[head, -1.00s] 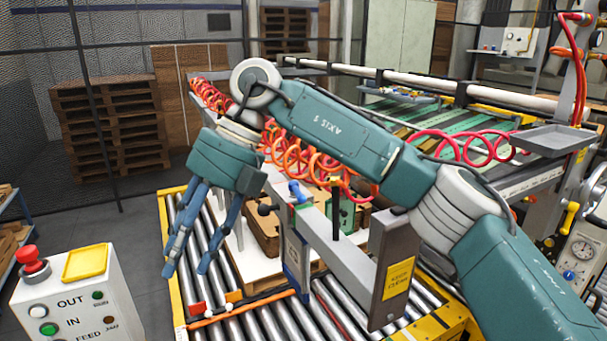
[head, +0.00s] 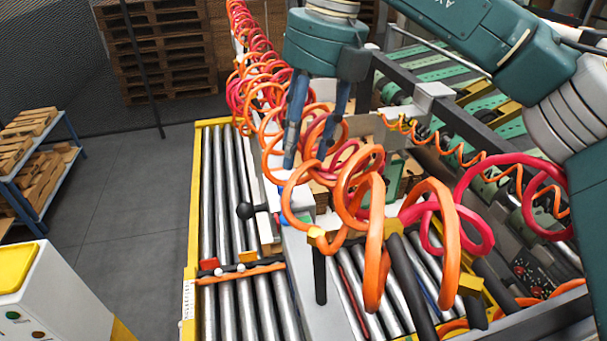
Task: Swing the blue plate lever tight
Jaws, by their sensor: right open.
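A short lever with a black ball knob (head: 245,211) sticks out to the left from the grey beam (head: 300,265) over the rollers. Small blue parts (head: 283,218) show at its inner end, partly behind orange coiled hose; I cannot tell how tight the lever is. My right gripper (head: 307,158) is open and empty, its blue fingers pointing down, above and to the right of the knob and apart from it. Coiled hoses partly overlap its fingers. My left gripper is out of view.
Orange and red coiled hoses (head: 375,240) hang across the middle and right. A roller conveyor with a yellow side rail (head: 194,220) lies below. A control box (head: 40,300) stands at lower left. The floor (head: 140,205) left of the conveyor is clear.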

